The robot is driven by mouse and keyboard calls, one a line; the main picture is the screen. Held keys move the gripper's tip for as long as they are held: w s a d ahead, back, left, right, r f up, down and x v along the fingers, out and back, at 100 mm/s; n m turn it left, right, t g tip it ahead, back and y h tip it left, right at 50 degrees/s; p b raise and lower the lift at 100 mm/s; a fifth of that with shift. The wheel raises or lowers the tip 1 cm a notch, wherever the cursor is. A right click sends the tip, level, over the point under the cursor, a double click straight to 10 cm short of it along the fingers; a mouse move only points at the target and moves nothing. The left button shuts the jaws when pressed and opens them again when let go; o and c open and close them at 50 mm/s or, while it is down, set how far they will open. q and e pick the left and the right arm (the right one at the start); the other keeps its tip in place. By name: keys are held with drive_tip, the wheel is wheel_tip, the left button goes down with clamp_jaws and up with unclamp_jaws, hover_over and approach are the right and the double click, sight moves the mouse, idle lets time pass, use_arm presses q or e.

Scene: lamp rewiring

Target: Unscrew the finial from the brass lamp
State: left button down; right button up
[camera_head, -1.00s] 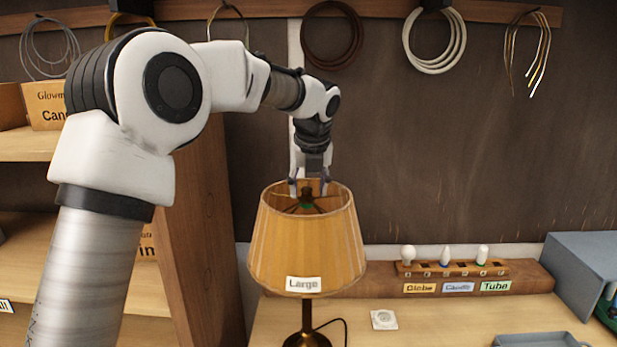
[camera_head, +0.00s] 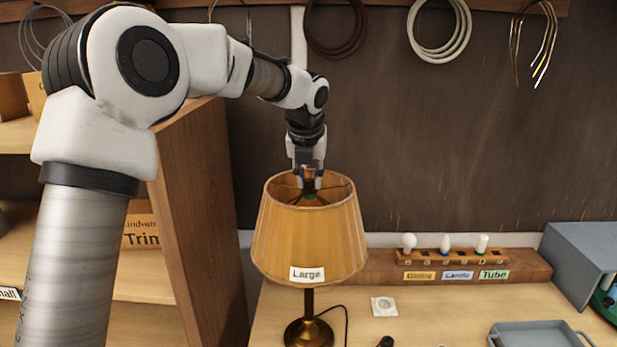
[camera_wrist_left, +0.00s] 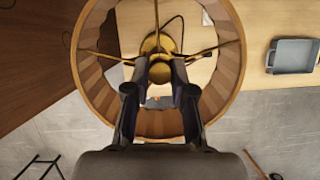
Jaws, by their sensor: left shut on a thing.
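The brass lamp (camera_head: 308,332) stands on the bench, upright, with a pleated tan shade (camera_head: 308,245) labelled "Large". My left gripper (camera_head: 309,184) reaches down from above into the shade's open top. It is shut on the finial at the centre of the shade's wire spider; the fingers mostly hide the finial. In the left wrist view the gripper's fingers (camera_wrist_left: 160,70) point down into the shade ring (camera_wrist_left: 90,62), with brass spider arms and the lamp's brass parts beyond them. My right gripper is not in view.
A wooden bulb rack (camera_head: 455,257) stands behind the lamp to the right. A small white square (camera_head: 384,306) lies on the bench. A grey tray (camera_head: 540,335) and grey box (camera_head: 583,265) are at the right. Wooden shelving (camera_head: 205,230) stands at the left.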

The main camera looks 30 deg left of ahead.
use_arm(q)
drive_tip(key=n, duration=0.2)
drive_tip(key=n+g+y, duration=0.1)
drive_tip(key=n, duration=0.2)
drive_tip(key=shift+w+d+n+g+y, duration=0.25)
drive_tip(key=shift+d+n+g+y, duration=0.05)
drive_tip(key=shift+d+y, duration=0.1)
drive_tip(key=shift+s+a, duration=0.1)
drive_tip(key=shift+a, duration=0.05)
